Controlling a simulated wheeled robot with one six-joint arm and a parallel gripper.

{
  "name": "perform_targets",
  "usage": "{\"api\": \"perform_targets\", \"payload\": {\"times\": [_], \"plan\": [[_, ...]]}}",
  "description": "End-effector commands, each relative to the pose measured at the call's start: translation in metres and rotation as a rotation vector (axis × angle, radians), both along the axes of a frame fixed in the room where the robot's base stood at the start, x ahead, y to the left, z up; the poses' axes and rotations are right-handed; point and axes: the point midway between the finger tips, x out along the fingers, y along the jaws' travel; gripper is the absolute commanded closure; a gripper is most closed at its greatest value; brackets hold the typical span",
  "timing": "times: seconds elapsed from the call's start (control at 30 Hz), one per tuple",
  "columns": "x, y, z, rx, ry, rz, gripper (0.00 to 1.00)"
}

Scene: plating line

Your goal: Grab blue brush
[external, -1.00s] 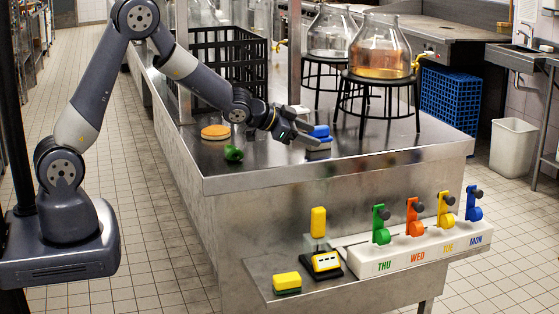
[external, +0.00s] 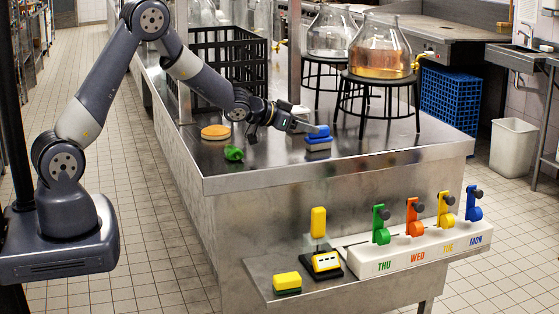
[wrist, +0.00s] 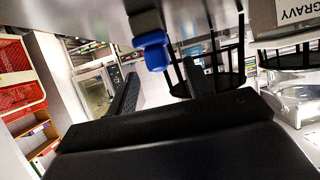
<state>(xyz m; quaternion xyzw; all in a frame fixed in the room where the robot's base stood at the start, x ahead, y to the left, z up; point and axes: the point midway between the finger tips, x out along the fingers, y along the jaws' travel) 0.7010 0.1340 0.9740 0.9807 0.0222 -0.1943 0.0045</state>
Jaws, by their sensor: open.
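The blue brush (external: 318,143) lies on the steel counter near its front edge, blue part on top and a pale grey part below. In the wrist view the blue brush (wrist: 155,56) shows above the dark gripper body, with its grey part against the pale counter at the top. My gripper (external: 309,128) is open and empty, just left of the brush and level with its top. One finger overlaps the brush's upper left in the external view; I cannot tell whether it touches.
A black stool (external: 376,82) carrying a glass jar (external: 381,45) stands behind and right of the brush. A green object (external: 233,153) and an orange-topped round item (external: 215,131) lie to the left. A black crate (external: 228,54) is further back.

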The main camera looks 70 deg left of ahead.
Motion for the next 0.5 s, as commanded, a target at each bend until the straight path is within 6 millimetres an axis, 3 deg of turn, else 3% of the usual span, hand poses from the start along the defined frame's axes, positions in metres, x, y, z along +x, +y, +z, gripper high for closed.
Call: {"api": "perform_targets", "payload": {"times": [0.3, 0.5], "plan": [[0.038, 0.001, -0.01, 0.0, 0.002, 0.0, 0.51], [0.044, 0.001, -0.013, 0.001, 0.002, 0.001, 0.51]]}}
